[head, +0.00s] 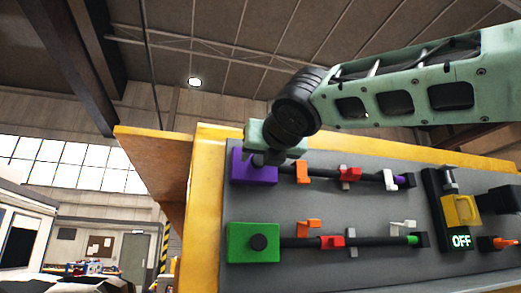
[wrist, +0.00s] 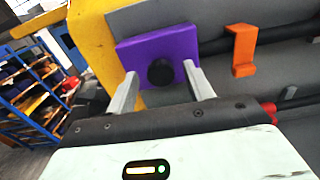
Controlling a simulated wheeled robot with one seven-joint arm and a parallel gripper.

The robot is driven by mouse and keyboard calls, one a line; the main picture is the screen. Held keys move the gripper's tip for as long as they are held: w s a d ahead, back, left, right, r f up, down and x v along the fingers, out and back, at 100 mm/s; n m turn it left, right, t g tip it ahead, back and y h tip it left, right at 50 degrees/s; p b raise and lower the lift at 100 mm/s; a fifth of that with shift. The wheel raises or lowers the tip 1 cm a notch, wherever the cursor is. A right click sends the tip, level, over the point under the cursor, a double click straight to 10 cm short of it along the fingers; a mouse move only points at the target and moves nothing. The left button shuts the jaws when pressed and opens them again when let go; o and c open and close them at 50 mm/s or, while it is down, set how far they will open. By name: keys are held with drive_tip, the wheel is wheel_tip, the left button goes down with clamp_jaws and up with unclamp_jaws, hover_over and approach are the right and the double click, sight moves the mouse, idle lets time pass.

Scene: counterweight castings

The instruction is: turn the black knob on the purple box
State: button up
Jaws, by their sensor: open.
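The purple box (wrist: 186,48) is mounted on a grey panel, with the round black knob (wrist: 161,72) on its front face. In the wrist view my gripper (wrist: 158,80) is open, one finger on each side of the knob. I cannot tell whether either finger touches it. In the head view the purple box (head: 252,168) is at the panel's upper left, and my gripper (head: 268,157) is in front of it. The knob is hidden there behind the gripper.
A green box (head: 240,243) with its own black knob sits below. Orange, red and grey clips (head: 302,172) line the dark rods to the right. A yellow switch (head: 460,210) with an OFF sign is farther right. A yellow frame (head: 207,200) edges the panel.

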drive_tip(key=shift+w+a, duration=0.2)
drive_tip(key=shift+w, duration=0.5)
drive_tip(key=c, duration=1)
